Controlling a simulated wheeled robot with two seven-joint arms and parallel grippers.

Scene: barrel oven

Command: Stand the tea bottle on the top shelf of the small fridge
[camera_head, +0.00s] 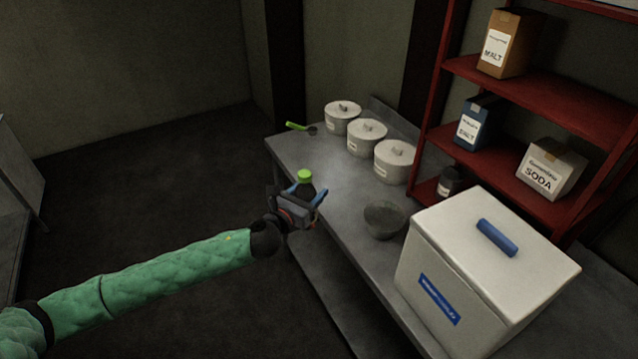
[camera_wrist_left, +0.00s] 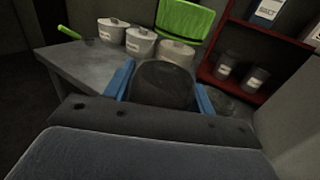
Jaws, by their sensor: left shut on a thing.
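The tea bottle (camera_head: 305,188) is dark with a bright green cap, and it is held between the fingers of my left gripper (camera_head: 307,193). In the head view it looks roughly upright, at the near edge of the grey counter; whether it touches the counter cannot be told. In the left wrist view the dark bottle body (camera_wrist_left: 165,84) sits between the two blue fingers, with its green cap (camera_wrist_left: 185,22) beyond. My right gripper is not in view. No small fridge with shelves can be made out.
The grey counter (camera_head: 342,205) holds three white lidded pots (camera_head: 367,132), a green-handled scoop (camera_head: 297,127), a grey bowl (camera_head: 384,219) and a large white box with a blue handle (camera_head: 470,262). A red shelf rack (camera_head: 560,90) with packages stands behind at right. Open floor (camera_head: 150,170) lies to the left.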

